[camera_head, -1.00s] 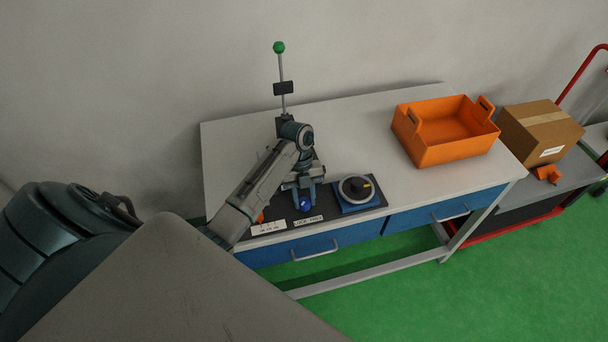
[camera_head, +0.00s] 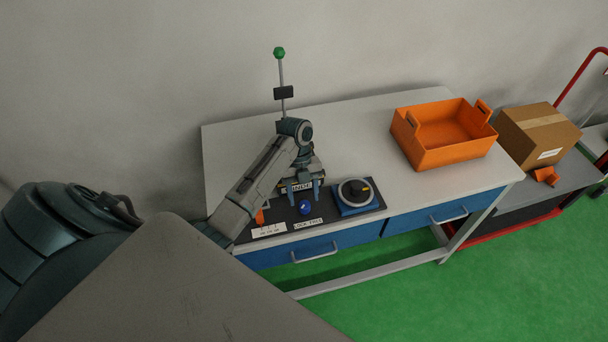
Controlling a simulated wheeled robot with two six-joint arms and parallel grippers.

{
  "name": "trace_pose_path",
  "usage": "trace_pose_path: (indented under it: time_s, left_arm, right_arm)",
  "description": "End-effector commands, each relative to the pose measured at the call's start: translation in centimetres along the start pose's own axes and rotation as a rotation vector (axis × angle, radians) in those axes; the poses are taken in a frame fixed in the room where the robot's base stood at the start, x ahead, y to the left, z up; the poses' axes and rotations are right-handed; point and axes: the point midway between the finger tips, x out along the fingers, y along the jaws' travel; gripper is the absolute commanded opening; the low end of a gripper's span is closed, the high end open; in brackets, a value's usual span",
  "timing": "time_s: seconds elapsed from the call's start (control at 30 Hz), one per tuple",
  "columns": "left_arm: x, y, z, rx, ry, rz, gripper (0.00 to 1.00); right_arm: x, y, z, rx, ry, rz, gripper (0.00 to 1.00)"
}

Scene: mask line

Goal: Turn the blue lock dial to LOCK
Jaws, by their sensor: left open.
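The blue lock dial (camera_head: 305,208) is a small round blue knob on the dark panel (camera_head: 283,225) at the front of the workbench. A white label (camera_head: 308,223) lies just in front of it, its print too small to read surely. The dial stands clear of the fingers in the picture. Which way the dial points cannot be told. My right gripper is not in view.
An orange part (camera_head: 260,217) and another label (camera_head: 268,230) are to the left. A green-topped pole (camera_head: 280,75) rises behind. An orange crate (camera_head: 440,153) stands on the right.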

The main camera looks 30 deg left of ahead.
Motion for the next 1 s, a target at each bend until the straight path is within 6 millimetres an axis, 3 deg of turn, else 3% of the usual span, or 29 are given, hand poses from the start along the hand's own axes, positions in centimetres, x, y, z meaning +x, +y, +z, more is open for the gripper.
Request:
trace_pose_path:
  time_s: [0.03, 0.43, 1.0]
  left_arm:
    - [-1.4, 0.0, -0.2, 0.000, -0.001, 0.000, 0.54]
    - [-7.7, 0.0, -0.2, 0.000, -0.001, -0.002, 0.54]
    - [-8.3, -0.1, 0.0, 0.001, -0.001, -0.003, 0.54]
  right_arm:
    - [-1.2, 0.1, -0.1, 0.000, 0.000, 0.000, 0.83]
    - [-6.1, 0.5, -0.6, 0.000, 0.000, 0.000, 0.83]
    - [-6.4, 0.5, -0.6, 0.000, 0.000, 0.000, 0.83]
